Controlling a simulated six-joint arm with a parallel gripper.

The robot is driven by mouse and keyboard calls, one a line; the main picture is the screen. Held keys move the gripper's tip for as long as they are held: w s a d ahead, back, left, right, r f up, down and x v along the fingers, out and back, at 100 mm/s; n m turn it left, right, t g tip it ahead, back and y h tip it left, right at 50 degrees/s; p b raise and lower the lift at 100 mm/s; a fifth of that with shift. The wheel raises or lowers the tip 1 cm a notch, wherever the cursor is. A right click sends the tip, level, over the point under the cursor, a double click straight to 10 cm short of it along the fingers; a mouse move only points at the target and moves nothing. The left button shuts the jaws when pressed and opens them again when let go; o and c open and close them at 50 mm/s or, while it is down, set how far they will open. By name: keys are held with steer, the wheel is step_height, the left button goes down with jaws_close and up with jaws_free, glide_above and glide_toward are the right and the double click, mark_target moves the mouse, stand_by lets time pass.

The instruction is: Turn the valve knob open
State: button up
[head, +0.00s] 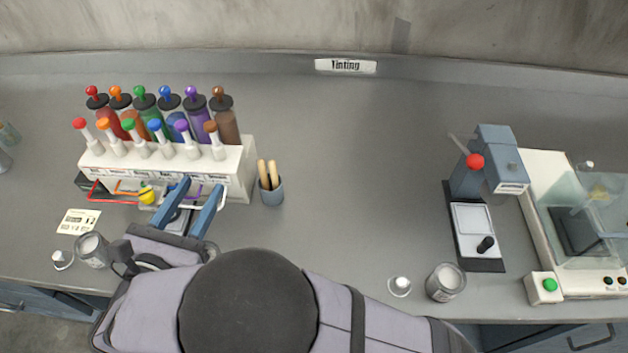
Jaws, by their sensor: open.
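A white tinting dispenser (244,170) stands at the left, with several coloured cylinders behind it and a row of white levers with coloured ball tips along its top. A small yellow knob-like part (147,193) shows low at its front; I cannot tell for sure that this is the valve knob. My gripper (203,187) is open, its two blue fingers pointing at the lower front of the dispenser, just right of the yellow part. The fingers look apart from the yellow part. They hide some of the dispenser's lower front, and nothing clear shows held between them.
A blue cup (271,192) with wooden sticks stands right of the dispenser. A label card (79,221) and a can (93,249) lie left of my arm. Another can (446,282) and a blue press (494,160) with a red ball stand right. The middle counter is clear.

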steer(key=w+d+m+g+h+p, duration=0.1)
steer(key=d+m+g+h, duration=0.1)
steer(key=d, duration=0.5)
steer(key=w+d+f+m+g+h+p, duration=0.1)
steer(key=d+m+g, duration=0.3)
steer(key=d, duration=0.4)
steer(key=w+d+f+m+g+h+p, duration=0.1)
steer(key=w+d+m+g+h, duration=0.1)
steer(key=d, duration=0.5)
steer(key=shift+w+d+f+m+g+h+p, duration=0.15)
steer(key=shift+w+d+m+g+h+p, duration=0.2)
steer(key=shift+m+g+h, duration=0.65)
steer(key=shift+m+t+y, duration=0.3)
